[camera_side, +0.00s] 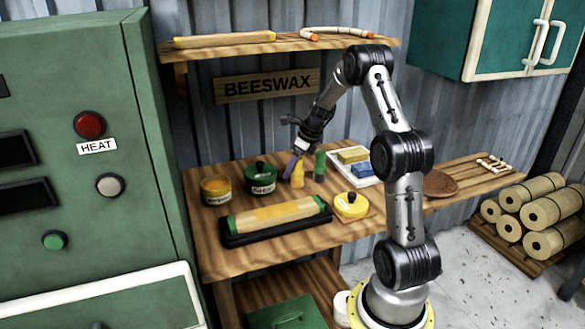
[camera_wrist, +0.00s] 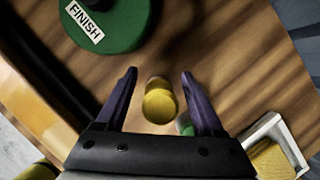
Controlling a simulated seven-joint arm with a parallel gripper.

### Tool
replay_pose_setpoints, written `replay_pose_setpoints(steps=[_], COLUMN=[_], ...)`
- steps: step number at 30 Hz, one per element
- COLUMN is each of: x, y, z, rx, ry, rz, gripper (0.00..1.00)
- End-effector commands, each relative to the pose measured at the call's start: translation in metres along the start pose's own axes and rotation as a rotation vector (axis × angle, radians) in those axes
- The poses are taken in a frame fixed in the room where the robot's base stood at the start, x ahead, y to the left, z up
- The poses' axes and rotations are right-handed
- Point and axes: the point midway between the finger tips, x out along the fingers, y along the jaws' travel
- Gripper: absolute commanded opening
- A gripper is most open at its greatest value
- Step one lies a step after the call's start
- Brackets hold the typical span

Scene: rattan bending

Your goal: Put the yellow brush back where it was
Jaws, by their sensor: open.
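A small upright yellow object (camera_side: 297,178), which looks like the yellow brush, stands on the wooden bench beside a similar green one (camera_side: 320,167). My gripper (camera_side: 291,164) is open, its purple fingers pointing down close to the yellow object's upper left side. In the wrist view, the yellow object (camera_wrist: 160,104) shows end-on between the two spread fingers (camera_wrist: 158,78), with gaps on both sides. The green one (camera_wrist: 186,124) is mostly hidden behind the right finger. I cannot tell the fingertips' exact height against the yellow object.
A green pot labelled FINISH (camera_wrist: 128,22) stands left of the fingers. An amber jar (camera_side: 215,190), a black tray (camera_side: 240,238) with a yellow block, a yellow black-knobbed item (camera_side: 351,206) and a white tray (camera_side: 372,182) with yellow and blue blocks surround the spot. A shelf (camera_side: 265,45) is above.

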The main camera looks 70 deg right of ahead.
Motion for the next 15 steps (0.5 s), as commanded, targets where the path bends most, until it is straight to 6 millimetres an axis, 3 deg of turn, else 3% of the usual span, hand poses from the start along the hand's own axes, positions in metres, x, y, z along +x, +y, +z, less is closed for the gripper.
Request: replay_pose_setpoints(steps=[15], x=[-0.095], y=[-0.001], z=[0.000], rx=[-0.001], ry=[-0.002], rz=[-0.004], gripper=[0.70])
